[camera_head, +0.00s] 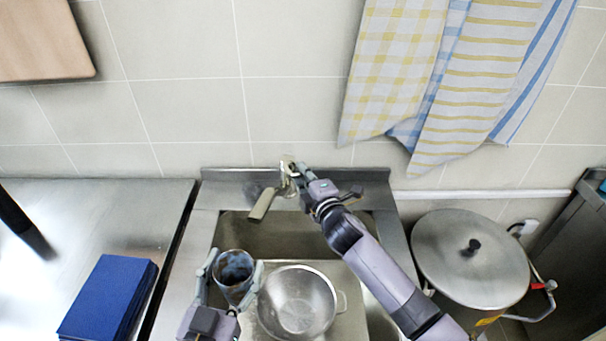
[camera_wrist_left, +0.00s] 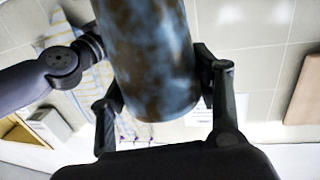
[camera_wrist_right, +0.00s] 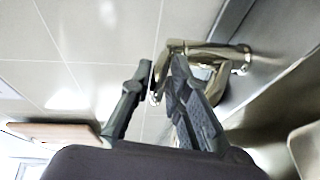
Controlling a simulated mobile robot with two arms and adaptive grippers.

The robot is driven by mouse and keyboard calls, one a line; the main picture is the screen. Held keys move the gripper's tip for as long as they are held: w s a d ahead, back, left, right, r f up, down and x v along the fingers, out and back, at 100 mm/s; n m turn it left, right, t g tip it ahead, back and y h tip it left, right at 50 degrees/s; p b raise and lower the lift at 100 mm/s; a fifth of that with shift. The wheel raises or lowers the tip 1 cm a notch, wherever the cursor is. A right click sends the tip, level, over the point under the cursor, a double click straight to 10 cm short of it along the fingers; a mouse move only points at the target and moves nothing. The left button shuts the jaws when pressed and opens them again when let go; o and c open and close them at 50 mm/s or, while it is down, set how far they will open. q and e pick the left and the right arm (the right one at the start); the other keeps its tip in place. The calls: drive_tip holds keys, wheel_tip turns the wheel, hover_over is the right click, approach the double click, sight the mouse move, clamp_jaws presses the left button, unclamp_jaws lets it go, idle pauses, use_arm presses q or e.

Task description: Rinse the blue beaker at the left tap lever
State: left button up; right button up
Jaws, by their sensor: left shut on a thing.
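The blue beaker (camera_head: 233,277), mottled with brown stains, is held between the fingers of my left gripper (camera_head: 234,267), above the sink's left side and left of the colander. The left wrist view shows the beaker (camera_wrist_left: 150,60) large, with a finger on each side. The metal tap (camera_head: 286,186) stands at the sink's back, its spout (camera_head: 262,204) pointing toward the front left. My right gripper (camera_head: 296,170) is at the top of the tap, partly hiding the lever. In the right wrist view its fingers (camera_wrist_right: 164,68) are apart, beside the tap (camera_wrist_right: 215,60); contact is unclear.
A metal colander (camera_head: 298,302) sits at the sink (camera_head: 285,236), right of the beaker. A large lidded stockpot (camera_head: 470,258) stands at the right. A dark blue box or book (camera_head: 108,298) lies on the left counter (camera_head: 95,215). Towels (camera_head: 440,75) hang on the wall.

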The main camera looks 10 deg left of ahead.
clamp_jaws()
idle(0.3)
drive_tip(key=shift+w+a+r+p, duration=0.15)
drive_tip(key=shift+r+p, duration=0.15)
drive_tip(key=shift+r, duration=0.55)
drive_tip(key=shift+o, duration=0.3)
unclamp_jaws()
drive_tip(key=o, duration=0.4)
drive_tip(key=shift+a+f, duration=0.1)
drive_tip(key=shift+f, duration=0.15)
drive_tip(key=shift+f, duration=0.1)
